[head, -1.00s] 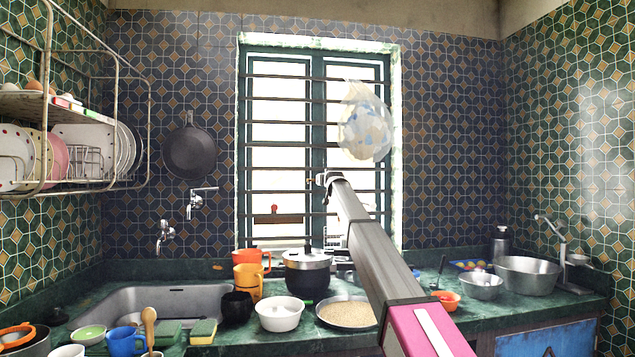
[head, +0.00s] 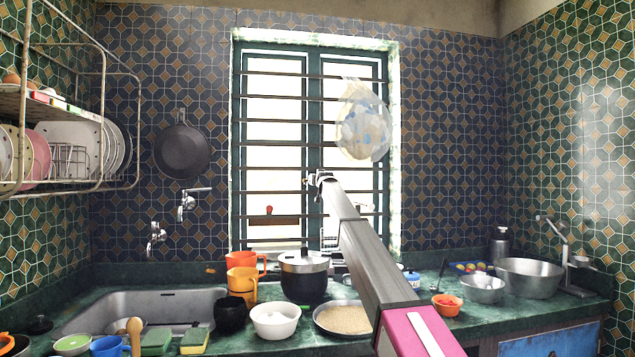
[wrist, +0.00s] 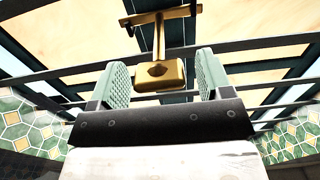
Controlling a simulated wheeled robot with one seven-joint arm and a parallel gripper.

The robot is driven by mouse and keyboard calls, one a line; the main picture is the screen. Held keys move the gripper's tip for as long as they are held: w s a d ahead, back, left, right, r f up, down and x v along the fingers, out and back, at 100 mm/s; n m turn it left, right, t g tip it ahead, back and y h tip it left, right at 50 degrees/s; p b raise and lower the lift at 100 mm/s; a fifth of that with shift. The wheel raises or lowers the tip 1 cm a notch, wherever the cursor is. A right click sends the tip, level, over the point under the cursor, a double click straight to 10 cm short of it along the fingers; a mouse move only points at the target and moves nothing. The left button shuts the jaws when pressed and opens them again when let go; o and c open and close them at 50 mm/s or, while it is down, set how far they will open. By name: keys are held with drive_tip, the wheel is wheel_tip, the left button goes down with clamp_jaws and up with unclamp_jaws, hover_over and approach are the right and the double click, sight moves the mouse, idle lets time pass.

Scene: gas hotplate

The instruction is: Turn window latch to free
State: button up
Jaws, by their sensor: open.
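The window latch (wrist: 158,75) is brass, with a cross bar at the top of the wrist view, a stem, and a block-like end nearer me. My gripper (wrist: 157,82) is open, with green padded fingers on either side of the latch's block end. Gaps show between the block and both fingers, so it is not gripped. In the head view my gripper (head: 318,178) is at the window bars, near the middle of the green-framed window (head: 314,140). The latch itself cannot be made out there.
Dark horizontal bars (head: 275,122) cross the window around my gripper. A plastic bag (head: 362,125) hangs on the bars just above right of it. Below, the counter holds a pot (head: 303,278), an orange mug (head: 242,283), a white bowl (head: 275,320) and a pan (head: 345,318).

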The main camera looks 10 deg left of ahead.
drive_tip(key=shift+x, duration=0.95)
drive_tip(key=c, duration=0.9)
